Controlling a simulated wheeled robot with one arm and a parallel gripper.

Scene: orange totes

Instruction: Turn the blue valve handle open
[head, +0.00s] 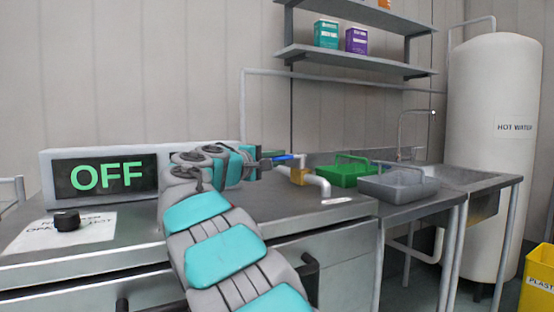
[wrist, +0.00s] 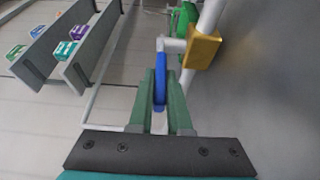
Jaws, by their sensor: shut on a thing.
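The blue valve handle (head: 287,157) sits at the top of a brass valve body (head: 299,176) on a white pipe by the steel counter, in the head view. In the wrist view the blue handle (wrist: 159,80) lies between the two green fingers of my gripper (wrist: 160,88), and the brass body (wrist: 202,50) is up and to the right. My gripper (head: 266,162) is shut on the handle from the left side in the head view. The fingers hide part of the handle. How far the valve is turned I cannot tell.
A green basket (head: 349,177) and a grey basket (head: 398,188) stand right of the valve, near the sink. A box reading OFF (head: 105,176) and a black knob (head: 66,221) are on the left of the counter. Shelves (head: 350,58) hang above.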

